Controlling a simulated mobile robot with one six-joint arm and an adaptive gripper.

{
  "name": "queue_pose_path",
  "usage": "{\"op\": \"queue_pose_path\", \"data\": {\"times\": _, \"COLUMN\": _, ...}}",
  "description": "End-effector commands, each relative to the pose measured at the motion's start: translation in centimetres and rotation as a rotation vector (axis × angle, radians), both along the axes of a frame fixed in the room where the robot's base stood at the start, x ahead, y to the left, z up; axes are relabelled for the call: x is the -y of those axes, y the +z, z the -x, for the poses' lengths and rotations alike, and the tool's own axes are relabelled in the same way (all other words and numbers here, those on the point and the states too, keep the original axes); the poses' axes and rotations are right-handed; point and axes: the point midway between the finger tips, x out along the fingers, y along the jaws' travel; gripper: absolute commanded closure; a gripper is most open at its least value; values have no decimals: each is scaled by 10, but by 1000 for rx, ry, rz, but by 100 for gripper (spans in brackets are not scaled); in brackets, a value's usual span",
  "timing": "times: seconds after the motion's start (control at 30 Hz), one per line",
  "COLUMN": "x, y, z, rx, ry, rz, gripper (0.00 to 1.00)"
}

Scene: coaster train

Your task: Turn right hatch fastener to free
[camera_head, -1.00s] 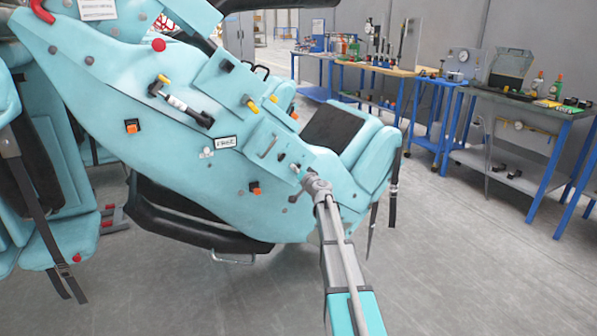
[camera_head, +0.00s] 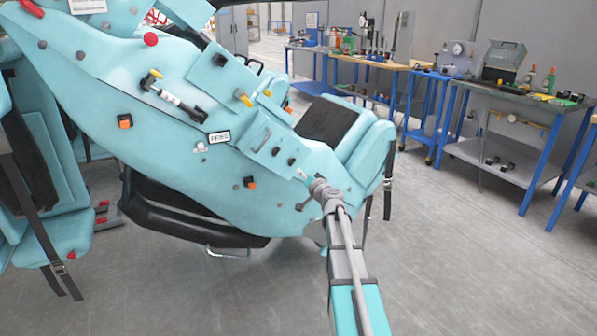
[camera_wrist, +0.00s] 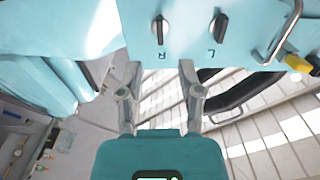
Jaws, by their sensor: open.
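The hatch panel is a light blue plate (camera_wrist: 185,12) with two black knob fasteners. One fastener (camera_wrist: 159,30), above the letter R, lines up with the gap between my fingers. The other (camera_wrist: 219,27), above the letter L, is to its right. Both grips run roughly up and down in the wrist view. In the head view the panel (camera_head: 258,150) is on the blue car side, with the small dark knobs (camera_head: 277,151) near its lower right. My gripper (camera_wrist: 160,70) is open and empty, its fingertips just below the panel's edge, apart from both knobs.
A metal handle (camera_wrist: 283,35) and a yellow-tipped part (camera_wrist: 299,64) stick out right of the knobs. A black-handled lever (camera_head: 175,97) and a FREE label (camera_head: 219,137) are on the car side. Workbenches (camera_head: 510,98) stand at the right; the floor between is clear.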

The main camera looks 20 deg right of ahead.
Motion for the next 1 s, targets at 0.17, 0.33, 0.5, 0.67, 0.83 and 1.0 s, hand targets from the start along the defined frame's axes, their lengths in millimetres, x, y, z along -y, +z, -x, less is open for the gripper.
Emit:
{"op": "queue_pose_path", "data": {"times": 0.17, "x": 0, "y": 0, "z": 19, "rx": 0, "ry": 0, "rz": 0, "gripper": 53}}
{"op": "queue_pose_path", "data": {"times": 0.33, "x": 1, "y": 0, "z": 24, "rx": 0, "ry": 0, "rz": 0, "gripper": 53}}
{"op": "queue_pose_path", "data": {"times": 0.5, "x": 1, "y": 0, "z": 24, "rx": 0, "ry": 0, "rz": 0, "gripper": 53}}
{"op": "queue_pose_path", "data": {"times": 0.67, "x": 1, "y": 0, "z": 24, "rx": 0, "ry": 0, "rz": 0, "gripper": 53}}
{"op": "queue_pose_path", "data": {"times": 0.83, "x": 1, "y": 0, "z": 24, "rx": 0, "ry": 0, "rz": 0, "gripper": 53}}
{"op": "queue_pose_path", "data": {"times": 1.0, "x": -9, "y": -2, "z": 25, "rx": -10, "ry": 23, "rz": 8, "gripper": 53}}
